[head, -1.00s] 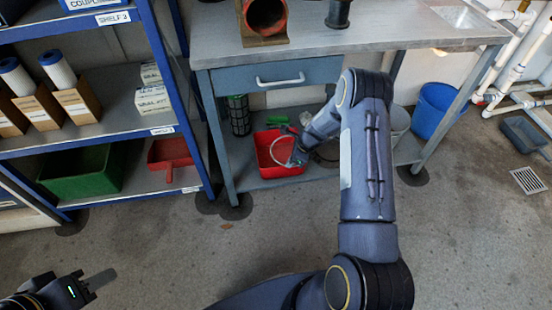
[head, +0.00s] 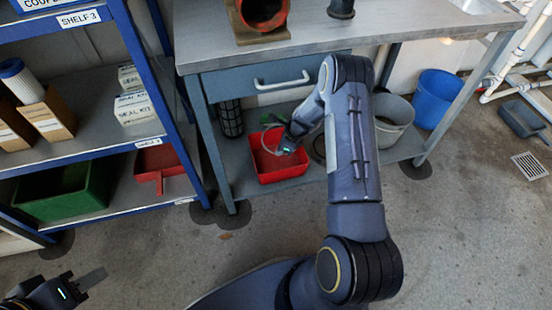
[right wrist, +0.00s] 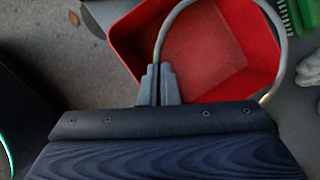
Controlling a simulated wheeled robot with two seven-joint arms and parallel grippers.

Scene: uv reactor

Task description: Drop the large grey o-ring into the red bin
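The red bin (head: 283,176) stands on the lower shelf of the workbench in the head view. It also fills the upper middle of the right wrist view (right wrist: 130,35). The large grey o-ring (right wrist: 164,32) is a thin hoop above the bin, with its right side reaching past the bin's rim. My right gripper (right wrist: 160,72) is shut on the near left part of the o-ring. In the head view it shows small over the bin (head: 288,148). My left gripper (head: 92,280) is low at the left, away from the bin; its opening is unclear.
A green brush (right wrist: 292,18) lies beside the bin. A dark mesh cylinder (head: 230,118) stands behind it on the left. A grey bucket (head: 393,115) and a blue bucket (head: 437,98) are to the right. The bench top (head: 400,30) overhangs the bin. A blue shelf rack (head: 165,85) stands left.

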